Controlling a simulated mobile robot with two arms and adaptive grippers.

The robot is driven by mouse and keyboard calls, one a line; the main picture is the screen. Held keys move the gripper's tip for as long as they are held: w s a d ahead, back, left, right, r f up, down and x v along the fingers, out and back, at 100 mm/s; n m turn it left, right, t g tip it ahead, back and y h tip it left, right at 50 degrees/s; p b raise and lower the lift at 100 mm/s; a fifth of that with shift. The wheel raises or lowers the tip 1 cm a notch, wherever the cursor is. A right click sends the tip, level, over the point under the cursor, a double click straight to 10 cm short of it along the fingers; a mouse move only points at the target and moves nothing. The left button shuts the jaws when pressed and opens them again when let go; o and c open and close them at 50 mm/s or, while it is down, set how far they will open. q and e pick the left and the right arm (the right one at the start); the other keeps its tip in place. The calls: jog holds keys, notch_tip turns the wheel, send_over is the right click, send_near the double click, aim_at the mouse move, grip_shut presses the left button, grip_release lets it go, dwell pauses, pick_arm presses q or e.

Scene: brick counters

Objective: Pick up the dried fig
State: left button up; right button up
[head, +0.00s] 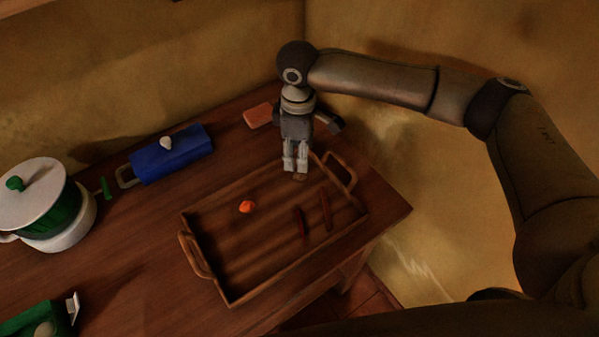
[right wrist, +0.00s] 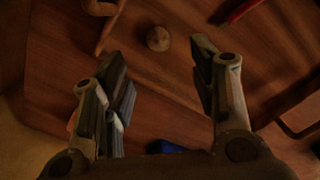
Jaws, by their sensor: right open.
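The dried fig, a small round brown thing (right wrist: 158,38), lies on wood beyond my fingertips in the right wrist view. In the head view a small brown bit of it (head: 299,178) shows just below the fingertips, at the far side of the wooden tray (head: 222,296); the gripper partly hides it. My right gripper (head: 296,168) points down above it. In the right wrist view the right gripper (right wrist: 163,75) is open, with nothing between its fingers and the fig ahead of the gap. My left gripper is not in view.
A blue lidded dish (head: 172,156), a white and green pot (head: 45,205) and a reddish block (head: 258,116) stand on the counter. The wall is close behind my right gripper.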

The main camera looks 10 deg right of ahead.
aim_at(300, 176)
notch_tip(300, 176, down, 3)
jog(key=shift+r, duration=0.1)
notch_tip(300, 176, down, 4)
jog(key=shift+d+f+p, duration=0.15)
jog(key=shift+p, duration=0.75)
jog(key=shift+f, duration=0.55)
jog(key=c, duration=0.9)
